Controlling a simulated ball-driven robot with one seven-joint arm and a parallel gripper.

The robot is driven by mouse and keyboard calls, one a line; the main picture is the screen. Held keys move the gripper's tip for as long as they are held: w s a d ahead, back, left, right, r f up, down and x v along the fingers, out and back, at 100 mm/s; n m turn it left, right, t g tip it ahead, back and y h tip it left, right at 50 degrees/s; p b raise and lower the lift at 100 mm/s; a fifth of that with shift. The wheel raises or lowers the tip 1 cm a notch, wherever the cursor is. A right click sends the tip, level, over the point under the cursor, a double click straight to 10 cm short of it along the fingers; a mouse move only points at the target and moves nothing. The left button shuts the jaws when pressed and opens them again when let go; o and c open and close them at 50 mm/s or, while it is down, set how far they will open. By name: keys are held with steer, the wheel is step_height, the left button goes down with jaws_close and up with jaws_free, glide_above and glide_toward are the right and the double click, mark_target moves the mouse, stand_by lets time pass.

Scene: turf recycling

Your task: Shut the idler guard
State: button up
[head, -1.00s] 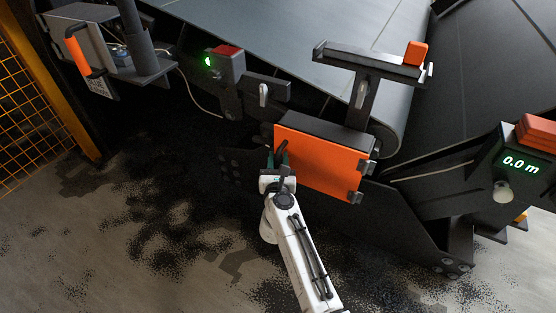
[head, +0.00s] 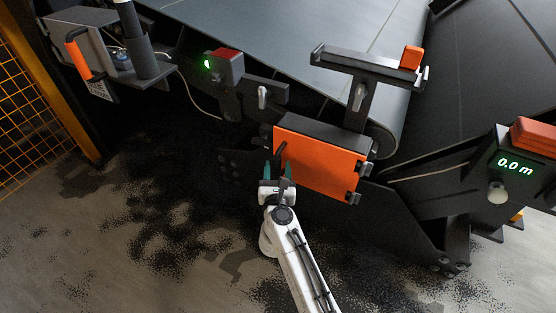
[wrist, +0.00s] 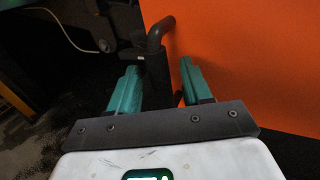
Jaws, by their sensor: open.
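The idler guard is an orange panel (head: 318,166) on a dark housing below the conveyor belt, with two dark hinges (head: 358,184) on its right side. Its face looks flush over the housing in the head view. A dark handle (head: 280,152) stands at its left edge. My gripper (head: 279,172) is open and empty, just below and in front of this handle. In the wrist view the green fingers (wrist: 158,85) are spread, with the bent handle (wrist: 158,58) beyond and between them. The orange panel (wrist: 240,60) fills the right side there.
A box with a red top and green light (head: 224,66) is above left. A T-shaped bracket with an orange block (head: 412,56) stands above the guard. A display box reading 0.0 m (head: 515,163) is at right. Open floor (head: 120,240) lies at lower left.

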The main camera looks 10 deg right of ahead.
steer(key=s+a+p, duration=0.1)
steer(key=s+p, duration=0.1)
steer(key=s, duration=0.5)
steer(key=shift+s, duration=0.3)
steer(key=shift+a, duration=0.1)
steer(key=s+r+n+y, duration=0.4)
steer(key=n+y, duration=0.5)
steer(key=n, duration=0.7)
steer(key=s+d+f+n+g+h, duration=0.25)
steer(key=s+d+n+g, duration=0.35)
steer(key=s, duration=0.5)
steer(key=s+d+f+n+g+h, duration=0.1)
steer(key=s+d+f+n+g, duration=0.3)
steer(key=s+d+n, duration=0.55)
steer(key=s+d+f+n+g+h, duration=0.2)
steer(key=s+d+n+g, duration=0.3)
steer(key=s, duration=0.7)
step_height(320, 180, up, 34)
steer(key=s+n+g+p, duration=0.1)
steer(key=s+p, duration=0.1)
steer(key=p, duration=3)
steer(key=shift+f+g+p, duration=0.2)
steer(key=shift+g+p, duration=0.2)
